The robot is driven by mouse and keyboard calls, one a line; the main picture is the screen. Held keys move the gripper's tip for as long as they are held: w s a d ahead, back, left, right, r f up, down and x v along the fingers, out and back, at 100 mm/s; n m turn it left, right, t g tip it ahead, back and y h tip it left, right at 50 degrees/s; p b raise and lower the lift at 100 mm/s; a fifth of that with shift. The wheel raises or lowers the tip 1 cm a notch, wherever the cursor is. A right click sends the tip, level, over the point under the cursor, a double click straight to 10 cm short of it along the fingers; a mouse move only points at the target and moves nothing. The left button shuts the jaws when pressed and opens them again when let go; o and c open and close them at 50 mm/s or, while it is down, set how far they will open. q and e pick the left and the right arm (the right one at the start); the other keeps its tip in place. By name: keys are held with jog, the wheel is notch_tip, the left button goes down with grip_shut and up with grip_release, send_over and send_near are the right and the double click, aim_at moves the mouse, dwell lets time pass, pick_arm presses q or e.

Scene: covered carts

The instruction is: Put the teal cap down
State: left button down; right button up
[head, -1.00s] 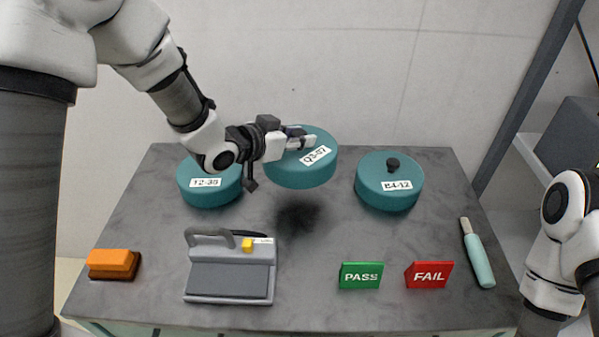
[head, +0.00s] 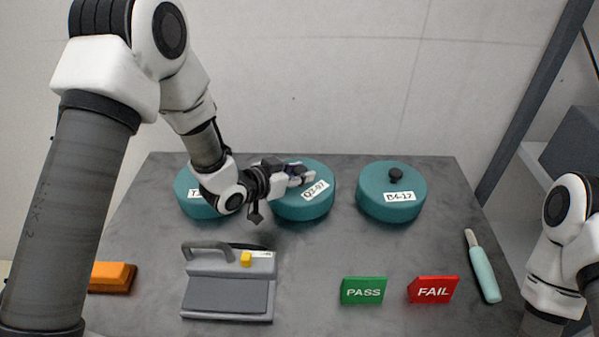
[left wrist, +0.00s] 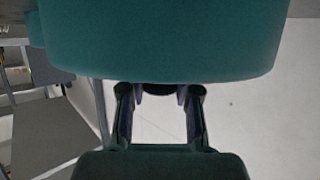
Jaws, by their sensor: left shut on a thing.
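The middle teal cap (head: 306,207), a round lid with a white label that seems to read Q3-07, is at the back middle of the grey table. My left gripper (head: 297,175) is shut on its top, at the knob, which the fingers hide. The cap looks level and low, at or just above the tabletop; I cannot tell whether it touches. In the left wrist view the cap (left wrist: 160,45) fills the top, and the gripper fingers (left wrist: 160,92) reach to it. My right arm shows at the right edge, its gripper out of view.
Another teal cap (head: 390,200) with a black knob stands right; a third (head: 190,203) stands left, partly behind my arm. In front are a grey device (head: 228,295), green PASS block (head: 363,290), red FAIL block (head: 433,289), teal-handled tool (head: 484,272) and orange block (head: 112,278).

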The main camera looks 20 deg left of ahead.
pick_arm(q)
jog(key=c, duration=0.8)
grip_release()
jog(key=shift+w+f, duration=0.1)
jog(key=shift+f, duration=0.05)
jog(key=shift+r, duration=0.2)
jog(key=shift+v, duration=6)
